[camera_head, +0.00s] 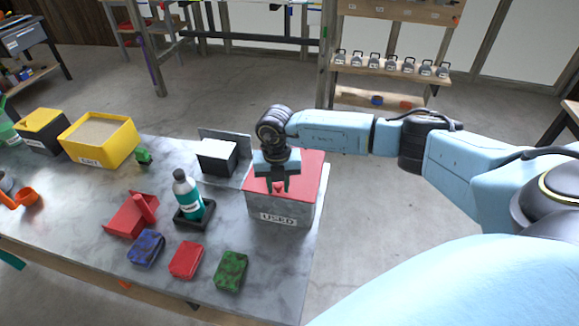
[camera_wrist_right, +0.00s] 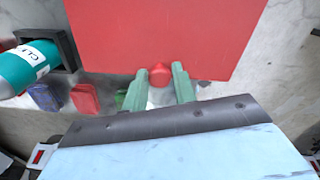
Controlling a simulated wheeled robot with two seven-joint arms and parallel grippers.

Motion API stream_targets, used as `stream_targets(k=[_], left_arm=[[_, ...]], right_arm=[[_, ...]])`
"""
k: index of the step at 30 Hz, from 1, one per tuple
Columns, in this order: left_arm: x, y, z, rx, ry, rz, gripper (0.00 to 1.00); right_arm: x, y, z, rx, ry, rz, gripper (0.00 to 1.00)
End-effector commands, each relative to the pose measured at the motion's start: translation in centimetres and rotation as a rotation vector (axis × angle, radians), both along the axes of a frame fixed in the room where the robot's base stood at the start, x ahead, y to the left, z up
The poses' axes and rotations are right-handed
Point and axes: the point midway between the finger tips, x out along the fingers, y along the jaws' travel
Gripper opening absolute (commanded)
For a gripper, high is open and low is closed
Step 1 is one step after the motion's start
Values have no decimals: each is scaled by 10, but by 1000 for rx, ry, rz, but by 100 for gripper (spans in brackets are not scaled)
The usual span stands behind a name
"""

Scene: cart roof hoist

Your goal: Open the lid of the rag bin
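The rag bin (camera_head: 279,208) is a grey box labelled USED at the right end of the table. Its red lid (camera_head: 308,172) lies flat and shut on top; in the right wrist view the lid (camera_wrist_right: 165,30) fills the upper middle. A small red knob (camera_wrist_right: 160,74) sticks out at the lid's edge. My right gripper (camera_head: 272,187) points down over the lid's front. In the wrist view its green fingers (camera_wrist_right: 160,80) stand on either side of the knob, open, with narrow gaps showing. My left gripper is not in view.
A bottle (camera_head: 187,194) stands in a black holder (camera_head: 194,216) left of the bin. Blue, red (camera_head: 186,259) and green (camera_head: 231,270) folded rags lie in front. A black box (camera_head: 217,160) with a white top and a grey upright panel stand behind. Floor right of the table is clear.

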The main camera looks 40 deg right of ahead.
Motion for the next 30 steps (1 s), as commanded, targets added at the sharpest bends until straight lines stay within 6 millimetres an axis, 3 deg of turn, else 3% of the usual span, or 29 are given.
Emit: stream_targets(k=[3,17,30], left_arm=[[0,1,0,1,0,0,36],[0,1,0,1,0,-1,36],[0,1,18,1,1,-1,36]], right_arm=[[0,0,0,0,0,0,15],[0,0,1,0,0,-1,15],[5,-6,28,-1,-3,-3,16]])
